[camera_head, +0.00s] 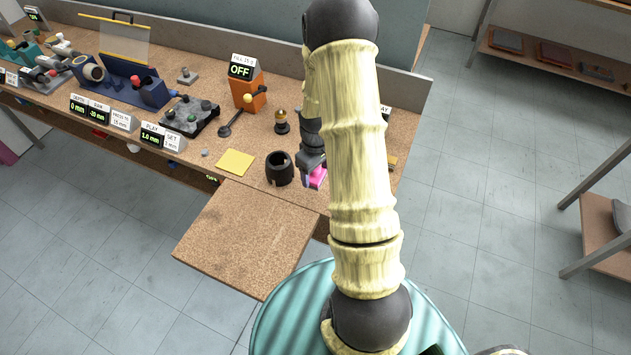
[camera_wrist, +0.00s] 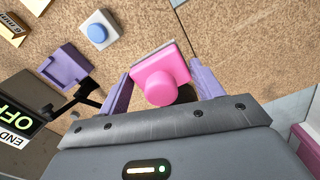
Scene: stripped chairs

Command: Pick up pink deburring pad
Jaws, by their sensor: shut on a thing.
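The pink deburring pad (camera_wrist: 160,75) is a pink block with a round knob on top, and a thin grey layer shows along its far edge. It sits between the two purple fingers of my gripper (camera_wrist: 162,88) in the wrist view. My gripper is shut on it. In the head view the pink pad (camera_head: 316,178) shows at the tip of my gripper (camera_head: 311,176), over the front of the cork-coloured bench (camera_head: 390,125). My arm hides part of the area to its right. Whether the pad touches the bench I cannot tell.
A black notched cup (camera_head: 279,170) stands just left of my gripper. A yellow sheet (camera_head: 235,162) lies further left. A brass-topped knob (camera_head: 282,122) and an orange OFF box (camera_head: 248,92) stand behind. A lower brown board (camera_head: 245,235) juts out in front, bare.

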